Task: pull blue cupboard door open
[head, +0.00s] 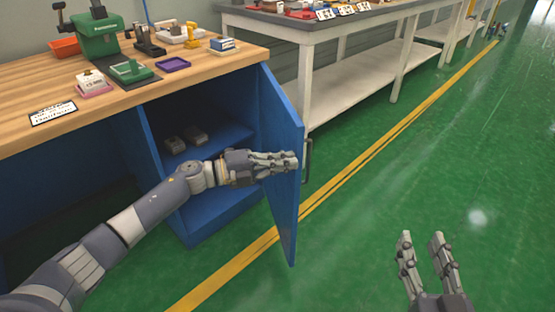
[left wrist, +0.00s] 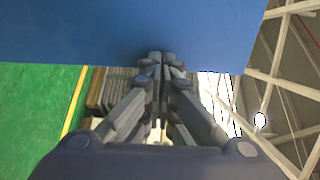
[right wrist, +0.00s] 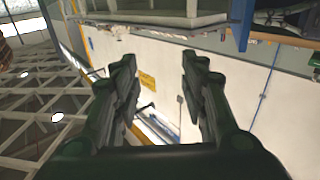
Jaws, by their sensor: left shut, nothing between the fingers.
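The blue cupboard door (head: 284,150) stands wide open at the right side of the blue cupboard (head: 222,205). A dark handle (head: 307,160) shows on the door's outer side. My left gripper (head: 292,160) is shut and empty, with its fingertips against or very near the inner face of the door; I cannot tell if they touch. In the left wrist view the shut fingers (left wrist: 160,62) point at a blue surface. My right gripper (head: 420,240) is open and empty above the green floor at the lower right. Its spread fingers also show in the right wrist view (right wrist: 160,75).
The wooden worktop (head: 200,75) above the cupboard holds a green press (head: 97,35), a purple tray (head: 173,64) and other small items. Two grey items (head: 186,138) lie on the cupboard shelf. A white table (head: 350,75) stands behind. The green floor (head: 450,150) at right is clear.

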